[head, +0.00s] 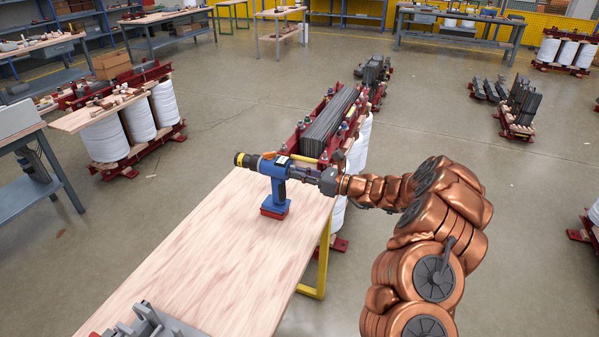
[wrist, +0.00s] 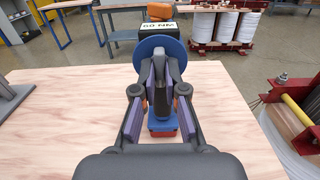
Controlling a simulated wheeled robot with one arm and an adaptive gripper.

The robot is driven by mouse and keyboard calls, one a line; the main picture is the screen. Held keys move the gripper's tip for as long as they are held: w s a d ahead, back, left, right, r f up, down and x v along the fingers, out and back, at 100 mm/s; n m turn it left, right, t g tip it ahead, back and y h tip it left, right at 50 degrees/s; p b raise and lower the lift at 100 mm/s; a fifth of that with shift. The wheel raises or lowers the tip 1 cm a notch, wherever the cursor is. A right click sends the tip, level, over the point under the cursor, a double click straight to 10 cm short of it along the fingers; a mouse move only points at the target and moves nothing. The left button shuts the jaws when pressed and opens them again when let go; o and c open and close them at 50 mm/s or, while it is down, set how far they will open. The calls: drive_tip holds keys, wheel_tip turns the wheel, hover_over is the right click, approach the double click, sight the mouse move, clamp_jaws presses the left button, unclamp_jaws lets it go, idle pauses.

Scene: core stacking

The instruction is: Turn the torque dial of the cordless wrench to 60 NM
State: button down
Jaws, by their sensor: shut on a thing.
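The display (wrist: 159,28) on top appears upside down and seems to read 60 NM, in small text.
The wooden table (head: 190,255) is mostly bare. A grey fixture (head: 150,322) lies at its front edge. A red-framed transformer core (head: 330,120) stands close behind the table to the right. White coils (head: 105,138) stand at the left.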

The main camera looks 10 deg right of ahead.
drive_tip(key=c, duration=1.2)
unclamp_jaws()
drive_tip(key=shift+d, duration=0.1)
drive_tip(key=v, duration=1.2)
